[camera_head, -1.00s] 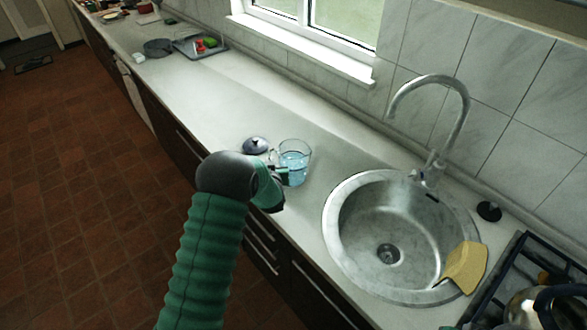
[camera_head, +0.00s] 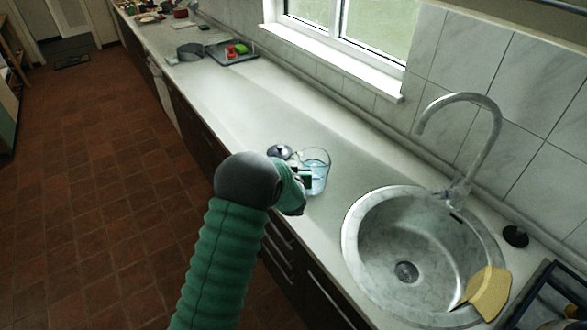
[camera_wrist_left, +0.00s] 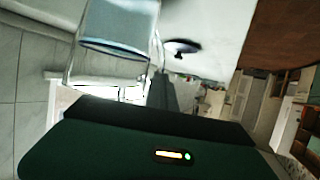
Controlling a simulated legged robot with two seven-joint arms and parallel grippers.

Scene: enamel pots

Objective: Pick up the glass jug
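The glass jug (camera_head: 317,168) is clear, with bluish liquid in its lower part. It stands upright on the counter, left of the sink. My left gripper (camera_head: 304,180) is at the near-left side of the jug, close to its handle side. In the left wrist view the jug (camera_wrist_left: 115,30) is large at the upper left, cut by the top edge, just beyond the dark green gripper body. The fingertips are not clear in either view, so I cannot tell whether they hold the handle. My right gripper is out of view.
A dark rounded lid (camera_head: 280,152) lies just behind-left of the jug; it also shows in the wrist view (camera_wrist_left: 182,47). The round steel sink (camera_head: 352,225) with a yellow cloth (camera_head: 488,292) is to the right. The far counter holds a grey pan (camera_head: 190,52) and a tray (camera_head: 238,58).

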